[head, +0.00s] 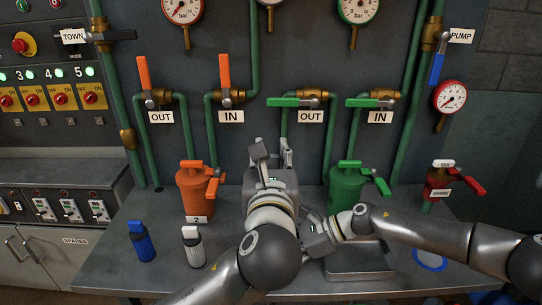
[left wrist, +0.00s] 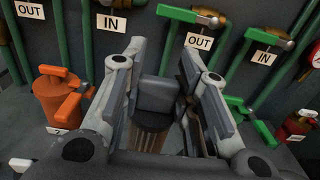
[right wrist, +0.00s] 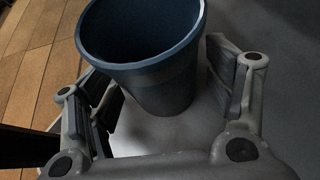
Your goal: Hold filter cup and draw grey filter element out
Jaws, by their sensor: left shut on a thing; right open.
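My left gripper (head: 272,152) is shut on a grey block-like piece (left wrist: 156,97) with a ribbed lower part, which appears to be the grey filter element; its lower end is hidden. The gripper is in front of the back panel, between the orange and green housings. A dark blue cup (right wrist: 165,85), seemingly the filter cup, shows in the right wrist view with its round mouth facing up. Its inside is dark and nothing can be made out in it. My right gripper (head: 318,233) is open, with its fingers on either side of the cup. In the head view my left arm hides the cup.
An orange housing (head: 197,195) and a green housing (head: 346,190) stand on the bench. A blue bottle (head: 141,243) and a white bottle (head: 193,248) are at left. A blue ring (head: 430,260) and red valve (head: 440,182) are at right. Green pipes line the panel.

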